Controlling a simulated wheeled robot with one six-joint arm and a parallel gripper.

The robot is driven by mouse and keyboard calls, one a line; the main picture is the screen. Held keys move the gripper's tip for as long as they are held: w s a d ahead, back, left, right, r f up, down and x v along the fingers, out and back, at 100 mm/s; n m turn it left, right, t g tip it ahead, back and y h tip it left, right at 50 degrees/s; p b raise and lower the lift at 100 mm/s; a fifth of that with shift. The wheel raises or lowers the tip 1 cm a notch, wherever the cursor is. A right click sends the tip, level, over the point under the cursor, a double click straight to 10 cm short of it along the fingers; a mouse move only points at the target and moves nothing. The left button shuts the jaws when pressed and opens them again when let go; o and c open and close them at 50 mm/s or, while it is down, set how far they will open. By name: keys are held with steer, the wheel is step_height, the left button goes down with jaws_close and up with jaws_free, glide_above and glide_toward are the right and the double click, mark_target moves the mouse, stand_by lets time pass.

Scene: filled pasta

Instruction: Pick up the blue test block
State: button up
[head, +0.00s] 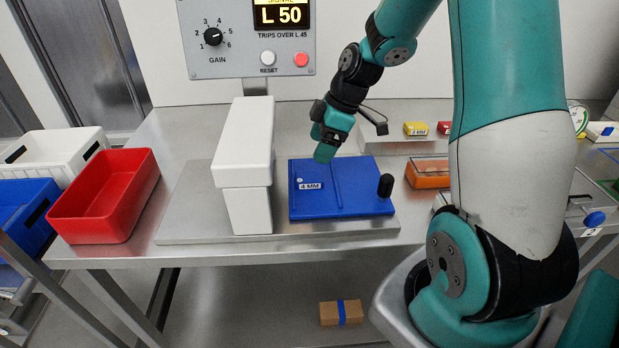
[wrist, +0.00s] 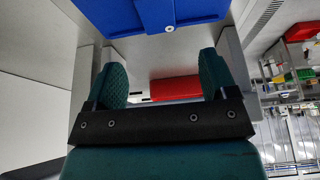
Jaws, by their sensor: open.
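My gripper (head: 326,150) hangs above the back of a flat blue slab (head: 340,200) with a "4 MM" label and a black knob. In the wrist view my gripper (wrist: 168,80) has its two green fingers spread, with nothing held between them. A blue surface (wrist: 140,14) with a small pale dot fills the top of that view, beyond the fingers. No separate small blue test block can be made out. Small yellow (head: 416,128) and red (head: 443,127) blocks sit at the back right, and my arm covers the area just right of them.
A tall white housing (head: 245,165) stands left of the slab on a grey plate. A red bin (head: 103,195) is on the table's left. An orange box (head: 428,173) lies right of the slab. A red thing (wrist: 175,88) shows between the fingers in the wrist view.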

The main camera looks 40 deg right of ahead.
mark_target(302, 176)
steer(key=p+x, duration=0.1)
steer(key=x, duration=0.8)
steer(key=shift+w+a+f+p, duration=0.15)
steer(key=shift+f+p, duration=0.05)
steer(key=shift+p, duration=0.1)
steer(key=shift+c, duration=0.4)
steer(key=c, duration=1)
